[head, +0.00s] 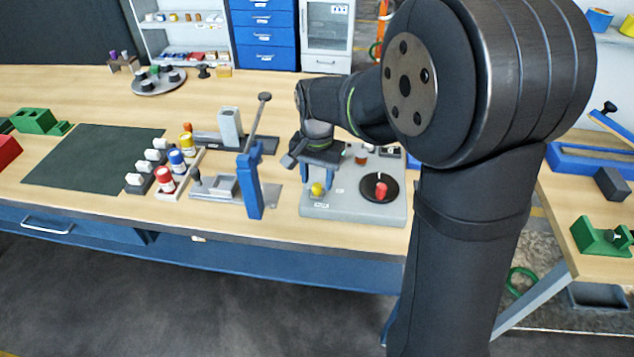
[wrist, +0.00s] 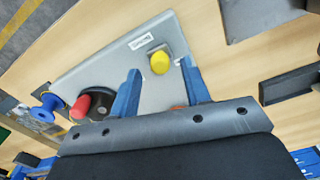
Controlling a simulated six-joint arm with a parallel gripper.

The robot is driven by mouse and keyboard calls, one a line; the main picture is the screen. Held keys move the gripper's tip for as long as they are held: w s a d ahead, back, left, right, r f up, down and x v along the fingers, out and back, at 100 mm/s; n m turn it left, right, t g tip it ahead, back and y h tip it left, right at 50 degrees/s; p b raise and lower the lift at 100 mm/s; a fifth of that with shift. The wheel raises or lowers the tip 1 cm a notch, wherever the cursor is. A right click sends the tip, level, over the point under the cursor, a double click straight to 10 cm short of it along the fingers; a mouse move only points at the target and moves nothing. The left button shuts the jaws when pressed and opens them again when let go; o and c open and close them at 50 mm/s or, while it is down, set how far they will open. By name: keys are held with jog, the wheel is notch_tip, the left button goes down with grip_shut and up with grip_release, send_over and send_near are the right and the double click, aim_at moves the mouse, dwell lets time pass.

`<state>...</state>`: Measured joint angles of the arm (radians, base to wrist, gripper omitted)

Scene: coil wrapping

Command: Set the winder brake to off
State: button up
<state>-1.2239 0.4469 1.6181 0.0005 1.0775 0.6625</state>
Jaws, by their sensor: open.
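A grey winder base (head: 350,212) stands near the front edge of the bench, and it also shows in the wrist view (wrist: 100,65). It carries a yellow knob (head: 318,189) beside a small white label too small to read. To its right a red knob (head: 381,191) sits on a black disc (head: 369,184). My gripper (head: 316,186) is open and points down at the base, its blue fingers either side of the yellow knob in view. In the wrist view the yellow knob (wrist: 160,63) shows between the fingertips; I cannot tell whether they touch it. No brake setting is readable.
A blue upright post with a slanted lever (head: 249,175) stands close left of my gripper. Further left are red, blue and yellow pots (head: 177,160) and a dark green mat (head: 90,160). A round turntable (head: 158,84) stands behind. The bench's front edge is clear.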

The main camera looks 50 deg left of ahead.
jog(key=shift+f, duration=1.25)
grip_shut()
jog(key=shift+w+d, duration=1.25)
jog(key=shift+w, duration=0.05)
grip_release()
jog(key=shift+w+d, duration=0.1)
notch_tip(320, 180, up, 18)
jog(key=shift+f, duration=0.25)
